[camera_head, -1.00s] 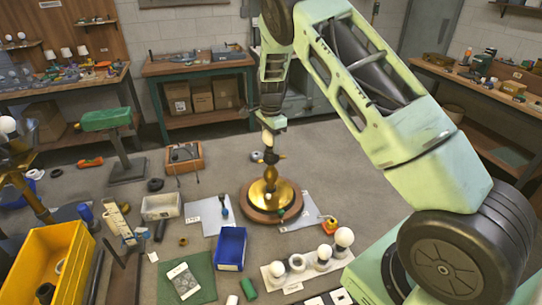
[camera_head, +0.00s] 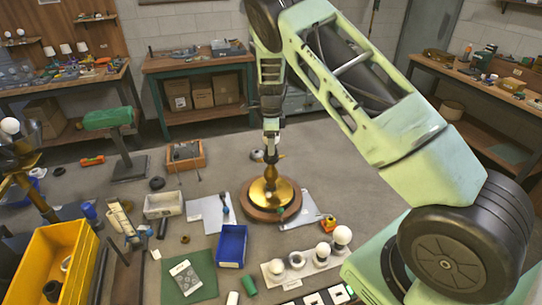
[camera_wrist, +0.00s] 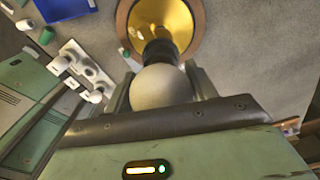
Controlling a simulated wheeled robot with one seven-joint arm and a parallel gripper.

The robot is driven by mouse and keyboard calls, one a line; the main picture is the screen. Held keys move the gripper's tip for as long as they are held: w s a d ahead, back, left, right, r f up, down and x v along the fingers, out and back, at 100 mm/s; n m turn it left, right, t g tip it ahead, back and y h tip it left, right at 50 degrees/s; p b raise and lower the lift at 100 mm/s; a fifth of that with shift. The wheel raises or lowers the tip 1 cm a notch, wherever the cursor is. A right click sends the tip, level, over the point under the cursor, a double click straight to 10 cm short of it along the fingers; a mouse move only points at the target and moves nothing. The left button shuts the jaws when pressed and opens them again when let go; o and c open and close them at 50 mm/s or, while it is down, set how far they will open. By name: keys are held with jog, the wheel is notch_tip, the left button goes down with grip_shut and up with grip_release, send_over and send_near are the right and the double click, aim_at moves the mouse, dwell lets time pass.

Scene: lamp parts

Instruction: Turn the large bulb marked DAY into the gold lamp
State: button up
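A large white bulb (camera_wrist: 162,88) sits between the fingers of my gripper (camera_wrist: 160,80), lined up with the socket. The fingers lie against both sides of it, so my gripper looks shut on it. Its lower end meets or overlaps the socket; I cannot tell how deep it sits. No DAY mark is readable. In the head view my gripper (camera_head: 271,148) is directly above the lamp and mostly hides the bulb.
A white rack (camera_head: 292,278) with several bulbs stands at the front right of the lamp. A blue bin (camera_head: 232,246), a green mat (camera_head: 188,276) and a yellow crate (camera_head: 28,270) are to the left. White sheets lie beside the lamp base.

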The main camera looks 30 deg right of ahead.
jog(key=shift+o, duration=1.3)
jog(key=shift+w+r, duration=0.1)
jog(key=shift+r, duration=0.1)
notch_tip(320, 180, up, 17)
jog(key=b, duration=0.6)
